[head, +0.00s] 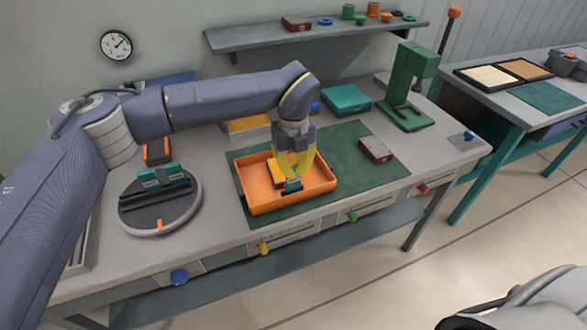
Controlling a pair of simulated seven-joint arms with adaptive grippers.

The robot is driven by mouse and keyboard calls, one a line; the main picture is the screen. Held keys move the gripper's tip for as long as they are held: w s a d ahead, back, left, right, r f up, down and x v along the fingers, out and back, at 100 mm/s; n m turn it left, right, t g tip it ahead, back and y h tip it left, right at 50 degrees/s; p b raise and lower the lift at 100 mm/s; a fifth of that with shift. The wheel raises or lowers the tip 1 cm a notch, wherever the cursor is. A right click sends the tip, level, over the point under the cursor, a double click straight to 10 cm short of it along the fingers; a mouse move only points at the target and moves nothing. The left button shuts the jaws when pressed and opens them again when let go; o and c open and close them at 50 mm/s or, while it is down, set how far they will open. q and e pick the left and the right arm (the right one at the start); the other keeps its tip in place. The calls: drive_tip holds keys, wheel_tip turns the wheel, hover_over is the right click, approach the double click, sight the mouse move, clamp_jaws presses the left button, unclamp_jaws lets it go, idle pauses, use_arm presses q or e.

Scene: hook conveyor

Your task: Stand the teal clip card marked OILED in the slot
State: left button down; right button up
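My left gripper (294,178) reaches down into the orange tray (328,186), with its yellow fingers pointing at the tray floor. My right gripper is not in view.
A dark red box (376,150) sits on the green mat (345,143). A teal box (346,100) and a green press (407,90) stand behind. The mat right of the tray is mostly clear.

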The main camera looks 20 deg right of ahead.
sight(294, 190)
use_arm(q)
drive_tip(key=shift+f, duration=1.8)
idle(1.4)
drive_tip(key=c, duration=2.1)
unclamp_jaws()
drive_tip(key=shift+c, duration=0.2)
drive_tip(key=o, duration=0.6)
